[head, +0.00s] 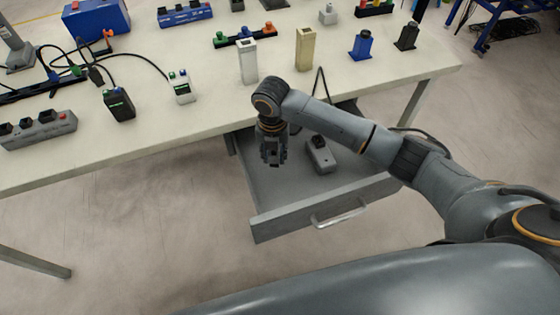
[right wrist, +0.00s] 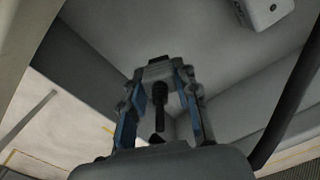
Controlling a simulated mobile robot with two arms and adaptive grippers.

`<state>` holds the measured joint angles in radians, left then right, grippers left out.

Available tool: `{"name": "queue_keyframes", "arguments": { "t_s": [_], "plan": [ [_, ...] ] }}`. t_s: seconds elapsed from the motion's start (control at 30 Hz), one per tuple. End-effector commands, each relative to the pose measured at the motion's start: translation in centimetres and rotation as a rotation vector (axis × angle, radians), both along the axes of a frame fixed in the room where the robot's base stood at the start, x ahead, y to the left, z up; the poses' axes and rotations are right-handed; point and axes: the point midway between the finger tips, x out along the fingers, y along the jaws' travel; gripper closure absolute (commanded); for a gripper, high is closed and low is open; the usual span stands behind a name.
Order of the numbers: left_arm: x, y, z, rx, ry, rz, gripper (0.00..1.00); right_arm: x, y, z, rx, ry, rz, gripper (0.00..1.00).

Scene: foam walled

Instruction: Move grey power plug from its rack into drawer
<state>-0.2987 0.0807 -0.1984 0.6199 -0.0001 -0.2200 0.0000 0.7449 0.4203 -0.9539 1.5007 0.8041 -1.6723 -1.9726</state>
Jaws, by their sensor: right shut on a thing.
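My right gripper (head: 273,155) points down inside the open grey drawer (head: 285,222), toward its left side. In the right wrist view its blue-padded fingers (right wrist: 158,100) are closed around a small grey piece with a dark stem, which I take to be the grey power plug (right wrist: 157,70). In the head view the gripper mostly hides the plug. Drawer walls surround the fingers in the wrist view. I cannot tell whether the plug touches the drawer floor. I cannot tell which rack is the plug's own. My left gripper is not in view.
A grey box with a black cable (head: 320,155) lies in the drawer, right of my gripper. The drawer's front has a metal handle (head: 338,217). On the white table (head: 210,110) stand a white holder (head: 247,62), a tan holder (head: 305,50) and several plugs and racks.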

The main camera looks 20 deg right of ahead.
Motion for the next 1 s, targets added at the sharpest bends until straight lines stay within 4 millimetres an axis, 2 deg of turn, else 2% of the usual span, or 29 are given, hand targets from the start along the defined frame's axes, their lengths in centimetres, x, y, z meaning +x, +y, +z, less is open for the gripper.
{"name": "queue_keyframes", "arguments": {
  "t_s": [0.17,0.33,0.77,0.8,0.9,1.0],
  "plan": [
    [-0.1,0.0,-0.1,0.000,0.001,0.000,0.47,0.2,-1.8,-2.1,-0.003,0.002,-0.005,1.00],
    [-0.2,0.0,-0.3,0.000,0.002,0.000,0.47,0.2,-1.7,-4.6,-0.001,0.001,-0.002,1.00],
    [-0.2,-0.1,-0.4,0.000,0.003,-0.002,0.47,0.2,-1.7,-5.3,-0.001,-0.001,-0.001,1.00],
    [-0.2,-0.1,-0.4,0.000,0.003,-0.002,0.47,0.2,-1.7,-5.3,-0.001,-0.001,-0.001,0.64],
    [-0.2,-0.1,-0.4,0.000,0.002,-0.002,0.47,0.2,-1.7,-5.2,-0.001,-0.001,-0.001,0.47],
    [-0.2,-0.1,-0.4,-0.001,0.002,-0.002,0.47,0.2,-1.7,-5.2,-0.001,-0.001,-0.001,0.47]
  ]
}}
